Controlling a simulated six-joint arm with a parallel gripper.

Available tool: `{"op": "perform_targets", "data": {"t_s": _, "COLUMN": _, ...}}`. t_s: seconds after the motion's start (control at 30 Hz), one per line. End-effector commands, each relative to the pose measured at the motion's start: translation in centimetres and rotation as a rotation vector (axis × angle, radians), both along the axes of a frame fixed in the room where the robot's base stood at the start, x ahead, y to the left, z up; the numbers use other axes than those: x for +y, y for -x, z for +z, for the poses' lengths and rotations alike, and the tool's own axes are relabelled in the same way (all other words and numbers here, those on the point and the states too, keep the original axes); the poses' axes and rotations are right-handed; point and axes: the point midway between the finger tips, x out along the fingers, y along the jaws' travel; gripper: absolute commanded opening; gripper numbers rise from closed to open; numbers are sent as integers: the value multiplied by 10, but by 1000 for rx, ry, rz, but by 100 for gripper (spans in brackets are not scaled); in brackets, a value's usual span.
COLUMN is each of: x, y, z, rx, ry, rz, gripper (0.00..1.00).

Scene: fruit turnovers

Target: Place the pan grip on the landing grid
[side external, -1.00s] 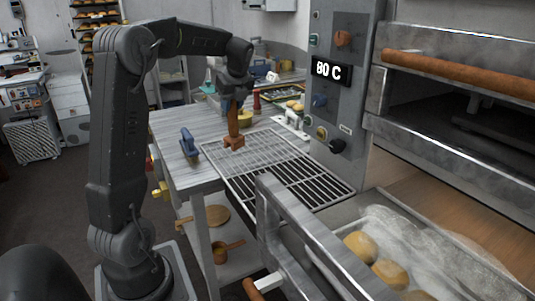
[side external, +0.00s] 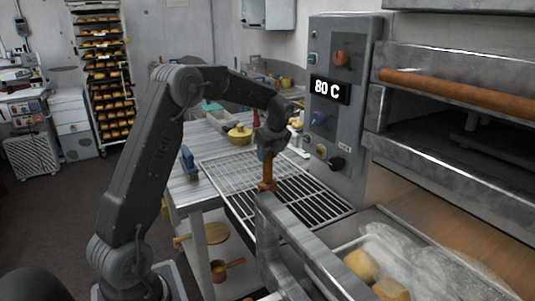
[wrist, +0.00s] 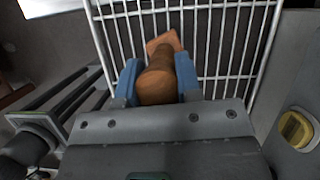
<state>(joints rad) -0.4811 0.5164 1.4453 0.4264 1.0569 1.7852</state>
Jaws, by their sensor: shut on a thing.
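The brown pan grip (side external: 267,178) hangs upright in my gripper (side external: 266,155), with its wider foot pointing down. My gripper is shut on its upper part. The wrist view shows the pan grip (wrist: 158,85) between the two blue fingers (wrist: 158,72), with the foot beyond them. The landing grid (side external: 232,172) is a wire rack lying flat between the bench and the oven side. The pan grip is over this grid, which also shows beneath it in the wrist view (wrist: 225,40). I cannot tell how large the gap between foot and wires is.
A metal rail (side external: 300,232) rises just in front of the grid, close to the pan grip. The control panel (side external: 342,110) stands behind. A blue tool (side external: 188,160) and yellow pot (side external: 239,134) stand on the bench.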

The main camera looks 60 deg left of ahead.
Motion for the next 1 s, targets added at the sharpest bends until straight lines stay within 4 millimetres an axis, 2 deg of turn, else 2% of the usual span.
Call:
{"op": "perform_targets", "data": {"t_s": 0.37, "x": 0, "y": 0, "z": -4, "rx": -2, "ry": -1, "rz": 0, "gripper": 0}}
{"op": "perform_targets", "data": {"t_s": 0.4, "x": 0, "y": 0, "z": -4, "rx": -1, "ry": 0, "rz": 1, "gripper": 36}}
{"op": "perform_targets", "data": {"t_s": 0.63, "x": 0, "y": 0, "z": -4, "rx": -1, "ry": 0, "rz": 1, "gripper": 58}}
{"op": "perform_targets", "data": {"t_s": 0.87, "x": 0, "y": 0, "z": -3, "rx": -1, "ry": 0, "rz": 1, "gripper": 58}}
{"op": "perform_targets", "data": {"t_s": 1.0, "x": -2, "y": -1, "z": 6, "rx": -4, "ry": -1, "rz": -2, "gripper": 58}}
